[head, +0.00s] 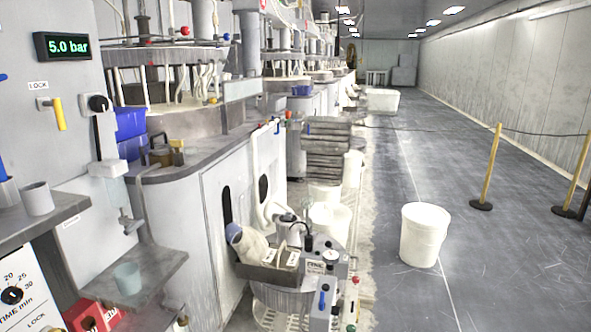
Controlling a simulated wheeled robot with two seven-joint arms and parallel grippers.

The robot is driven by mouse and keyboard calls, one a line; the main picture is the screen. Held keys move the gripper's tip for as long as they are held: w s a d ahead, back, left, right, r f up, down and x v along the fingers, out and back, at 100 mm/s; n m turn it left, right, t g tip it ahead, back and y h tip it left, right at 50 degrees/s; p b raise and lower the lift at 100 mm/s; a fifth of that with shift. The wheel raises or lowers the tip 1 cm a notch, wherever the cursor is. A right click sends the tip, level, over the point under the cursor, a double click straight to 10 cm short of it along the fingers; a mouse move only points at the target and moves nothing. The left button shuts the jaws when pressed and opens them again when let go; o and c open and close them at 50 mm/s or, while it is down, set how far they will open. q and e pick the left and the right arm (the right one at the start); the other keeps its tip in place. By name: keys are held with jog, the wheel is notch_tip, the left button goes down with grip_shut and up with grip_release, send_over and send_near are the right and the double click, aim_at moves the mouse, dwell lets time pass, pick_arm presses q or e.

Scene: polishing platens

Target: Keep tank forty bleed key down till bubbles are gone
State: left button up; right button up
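I cannot pick out a tank marked forty, a bleed key or any bubbles; the small labels are too blurred to read. A small grey unit (327,268) at the lower middle carries a white label, a blue lever (322,299) and a red-topped knob (355,281). I cannot tell whether any of these is the bleed key. A grey tray (270,273) beside it holds a whitish bottle-like thing (247,243), tilted. Neither of my grippers shows in the head view.
Polishing machines line the left, with a display (68,46) reading 5.0 bar. A white bucket (424,236) stands on the open floor. Yellow posts (488,165) with a rope stand at right.

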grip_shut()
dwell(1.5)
